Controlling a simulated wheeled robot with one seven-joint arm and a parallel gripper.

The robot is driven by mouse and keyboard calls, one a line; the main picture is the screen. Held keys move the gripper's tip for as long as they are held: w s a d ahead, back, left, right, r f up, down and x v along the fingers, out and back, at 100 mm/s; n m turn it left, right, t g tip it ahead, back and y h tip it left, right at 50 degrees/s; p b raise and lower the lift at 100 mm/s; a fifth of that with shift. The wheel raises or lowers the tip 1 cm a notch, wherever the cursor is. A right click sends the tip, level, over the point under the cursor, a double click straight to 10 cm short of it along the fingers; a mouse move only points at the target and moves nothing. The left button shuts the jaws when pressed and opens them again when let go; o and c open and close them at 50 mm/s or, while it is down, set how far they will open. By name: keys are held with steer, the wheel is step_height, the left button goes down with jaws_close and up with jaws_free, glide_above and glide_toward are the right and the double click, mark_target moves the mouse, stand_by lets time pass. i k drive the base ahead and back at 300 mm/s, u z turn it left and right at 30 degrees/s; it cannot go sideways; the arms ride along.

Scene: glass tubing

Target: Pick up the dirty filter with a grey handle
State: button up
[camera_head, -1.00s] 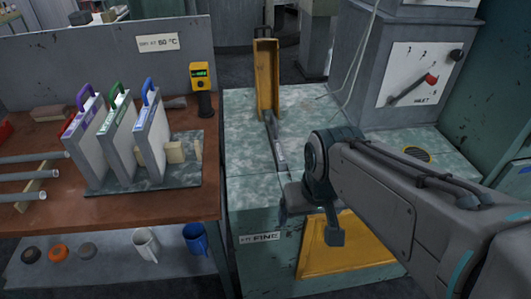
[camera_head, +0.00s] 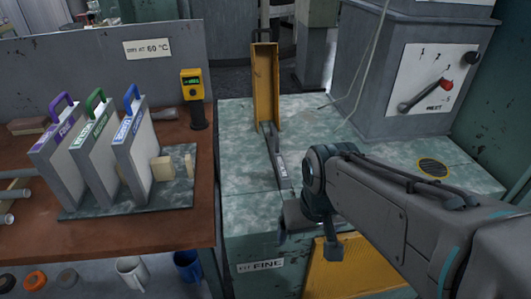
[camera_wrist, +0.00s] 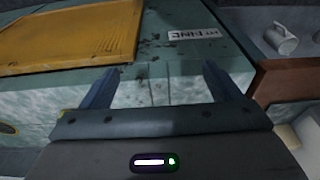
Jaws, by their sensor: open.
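A narrow upright box with a dirty yellow-brown frame (camera_head: 265,90) stands at the back of the mottled green cabinet top. The filter is not in the wrist view.
A grey bar (camera_head: 275,158) lies on the cabinet top before the filter. Filters with purple, green and blue handles (camera_head: 130,100) stand on the brown bench (camera_head: 120,236) at left. A grey housing with an inlet dial (camera_head: 437,75) stands at right. Mugs (camera_head: 131,272) sit below.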

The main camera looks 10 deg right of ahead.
mark_target(283, 178)
steer(key=z, duration=0.55)
steer(key=k, duration=1.25)
steer(key=u, duration=0.2)
steer(key=i, duration=0.6)
steer(key=u, duration=0.6)
steer(key=i, duration=0.9)
steer(key=z, duration=0.25)
